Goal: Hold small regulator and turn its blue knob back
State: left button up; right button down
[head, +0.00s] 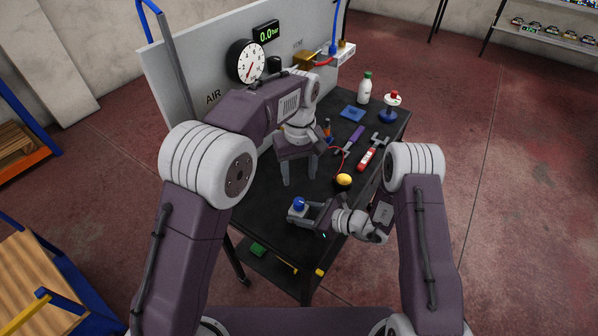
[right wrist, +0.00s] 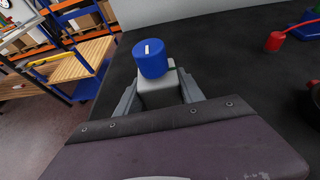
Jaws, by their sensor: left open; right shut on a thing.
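The small regulator is a pale grey block (right wrist: 158,88) with a blue knob (right wrist: 150,59) on top, marked by a white line. In the head view the blue knob (head: 299,204) shows near the front left of the black table. My right gripper (head: 305,213) is shut on the regulator's body, one finger on each side, with the knob upright and free above the fingers. My left gripper (head: 299,182) is open and empty, fingers pointing down, over the table behind the regulator.
The black table (head: 262,198) carries a yellow-topped round item (head: 343,180), a red tool (head: 367,159), a purple-handled tool (head: 353,140), a white bottle (head: 364,88) and a blue pad (head: 352,113). A panel with a dial gauge (head: 246,61) and a 0.0 bar display (head: 266,33) stands behind.

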pick_arm(q)
jog(key=shift+r, duration=0.3)
pick_arm(e)
jog(key=c, duration=0.6)
grip_release()
jog(key=shift+c, duration=0.2)
